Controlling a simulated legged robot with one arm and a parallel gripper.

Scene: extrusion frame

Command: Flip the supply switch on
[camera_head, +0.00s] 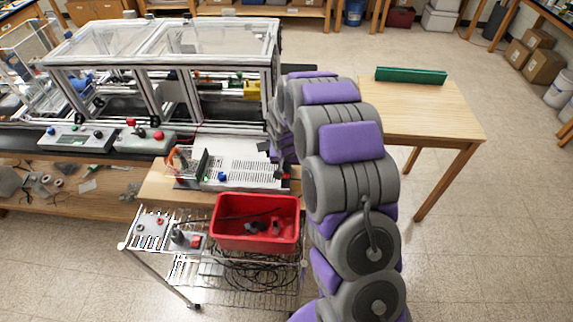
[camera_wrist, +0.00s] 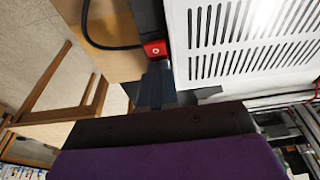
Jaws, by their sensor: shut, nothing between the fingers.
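The power supply (camera_wrist: 245,75) is a white box with a slotted top in the wrist view. In the head view the supply (camera_head: 240,174) lies on a wooden surface, its front with a green light and blue knob facing left. The red rocker switch (camera_wrist: 155,49) sits on the dark end panel of the supply in the wrist view. In the head view my gripper (camera_head: 279,163) is at the supply's right end, partly hidden by my arm.
A black cable (camera_wrist: 105,43) loops beside the switch. A red bin (camera_head: 255,222) stands on the wire cart in front of the supply. The extrusion frame (camera_head: 160,62) with clear panels stands behind. A wooden table (camera_head: 425,108) with a green block is at right; open floor lies between.

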